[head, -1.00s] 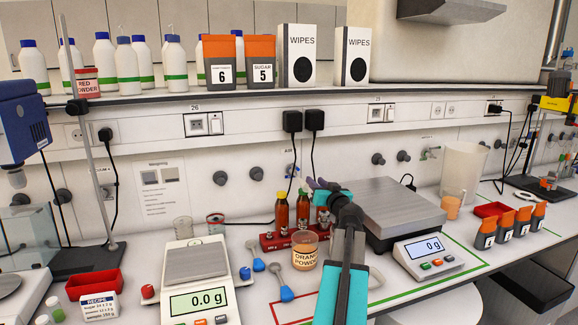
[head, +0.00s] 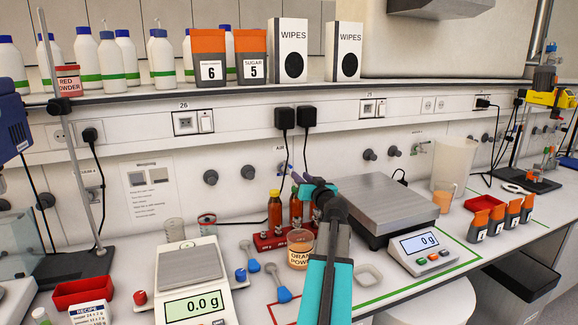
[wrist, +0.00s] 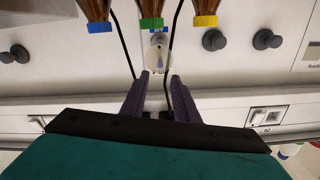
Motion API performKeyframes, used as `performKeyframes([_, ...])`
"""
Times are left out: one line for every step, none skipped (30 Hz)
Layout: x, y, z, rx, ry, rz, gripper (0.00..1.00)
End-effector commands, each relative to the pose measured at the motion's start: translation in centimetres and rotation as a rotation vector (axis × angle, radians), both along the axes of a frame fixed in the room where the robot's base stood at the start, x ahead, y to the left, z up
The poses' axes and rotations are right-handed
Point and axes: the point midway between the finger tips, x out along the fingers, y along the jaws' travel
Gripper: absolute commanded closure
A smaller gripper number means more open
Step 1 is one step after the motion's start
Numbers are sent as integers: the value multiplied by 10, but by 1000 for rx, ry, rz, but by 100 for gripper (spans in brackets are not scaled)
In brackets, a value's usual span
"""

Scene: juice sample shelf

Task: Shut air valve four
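A small wall valve (head: 281,169) with a bluish part sits under a partly hidden label starting "AI"; I cannot read a number. In the wrist view a pale valve fitting (wrist: 158,42) with a bluish part stands out from the wall, straight beyond my fingertips. My gripper (wrist: 161,76) has two purple fingers, apart, with nothing held between them. In the head view my gripper (head: 304,183) is in front of the wall, above the bottle rack, and hides part of the wall and a bottle. It appears short of the valve; I cannot tell the exact gap.
Capped bottles (head: 275,211) stand in a red rack (head: 268,242) below my gripper. Dark round knobs (head: 248,172) flank the valve on the wall, and black cables (head: 292,150) hang beside it. An orange powder tub (head: 300,253) and a large scale (head: 378,203) stand close by.

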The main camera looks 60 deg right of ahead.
Motion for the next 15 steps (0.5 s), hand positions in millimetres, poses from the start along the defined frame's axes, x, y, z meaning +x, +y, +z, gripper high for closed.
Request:
performKeyframes([2, -2, 1, 0, 0, 0, 72])
performKeyframes([3, -3, 1, 0, 0, 0, 72])
performKeyframes([5, -5, 1, 1, 0, 1, 72])
performKeyframes([7, -6, 1, 1, 0, 1, 72])
performKeyframes([9, -7, 1, 1, 0, 1, 72])
performKeyframes([12, -9, 1, 1, 0, 1, 72])
performKeyframes([14, -11, 1, 1, 0, 1, 72])
performKeyframes([16, -13, 1, 1, 0, 1, 72])
performKeyframes([19, -15, 1, 1, 0, 1, 72])
performKeyframes([22, -17, 1, 1, 0, 1, 72])
performKeyframes([24, -19, 1, 1, -1, 0, 72])
performKeyframes([27, -21, 2, 1, -1, 0, 72])
performKeyframes([29, -23, 2, 1, -1, 0, 72])
performKeyframes([32, -25, 2, 1, -1, 0, 72])
performKeyframes([35, -27, 2, 1, -1, 0, 72])
